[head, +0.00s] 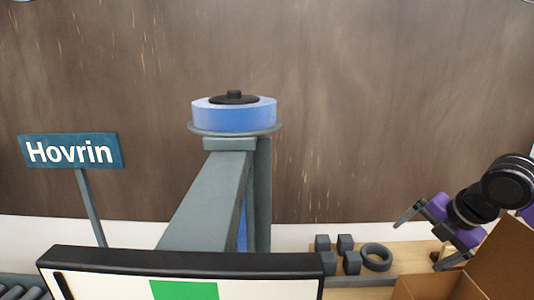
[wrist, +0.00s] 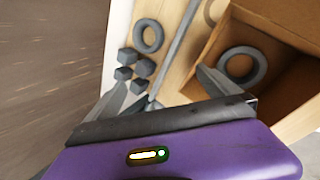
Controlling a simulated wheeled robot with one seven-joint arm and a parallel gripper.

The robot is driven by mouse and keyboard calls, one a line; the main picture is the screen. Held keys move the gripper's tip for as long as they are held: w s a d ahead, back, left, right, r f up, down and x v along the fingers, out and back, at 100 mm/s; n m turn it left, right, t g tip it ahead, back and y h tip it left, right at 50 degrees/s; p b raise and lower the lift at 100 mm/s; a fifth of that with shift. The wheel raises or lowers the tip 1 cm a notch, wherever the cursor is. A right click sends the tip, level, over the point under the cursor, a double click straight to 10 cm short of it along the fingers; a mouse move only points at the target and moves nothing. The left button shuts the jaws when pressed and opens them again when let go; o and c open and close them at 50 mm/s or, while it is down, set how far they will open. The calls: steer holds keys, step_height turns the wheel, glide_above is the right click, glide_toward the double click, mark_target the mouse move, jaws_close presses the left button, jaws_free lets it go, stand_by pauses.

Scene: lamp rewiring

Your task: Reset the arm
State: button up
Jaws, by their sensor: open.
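My gripper (head: 428,238) is at the right of the head view, with purple and black parts behind its two grey fingers. The fingers stand wide apart, and I see nothing held between them. In the wrist view my gripper (wrist: 160,92) shows its fingers spread, with the wooden table top and grey parts beyond them. In the head view it is to the right of a grey ring (head: 376,249) and above the table, near an open cardboard box (head: 507,258).
Several grey cubes (head: 351,263) lie left of the ring on the table. Another grey ring (wrist: 243,79) is inside the box. A blue reel (head: 233,117) tops a grey post at centre. A framed panel (head: 120,284) stands in front; a Hovrin sign (head: 70,151) is left.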

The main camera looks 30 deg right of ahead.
steer(key=w+a+r+m+t+y, duration=0.1)
steer(key=w+a+r+m+t, duration=0.3)
steer(key=w, duration=0.3)
steer(key=w+a+r+m+t, duration=0.1)
steer(key=w+a+r+t, duration=0.2)
steer(key=w+r+t, duration=0.3)
steer(key=a+r+m+t+h, duration=0.3)
steer(key=a+r+m+t, duration=0.4)
steer(key=m, duration=0.5)
steer(key=s+a+f+g+y, duration=0.1)
steer(key=s+a+f+g, duration=0.1)
steer(key=s+a+f, duration=0.5)
steer(key=s+a+f+m+g+y, duration=0.1)
steer(key=s+a+f+g, duration=0.2)
steer(key=s+a+f, duration=0.5)
steer(key=s+a+f+m+g+y, duration=0.1)
steer(key=s+a+f+g, duration=0.1)
steer(key=s+a+f, duration=0.6)
steer(key=s+f, duration=0.6)
steer(key=s, duration=0.5)
steer(key=shift+s+a+g, duration=0.15)
steer(key=shift+s+g, duration=0.25)
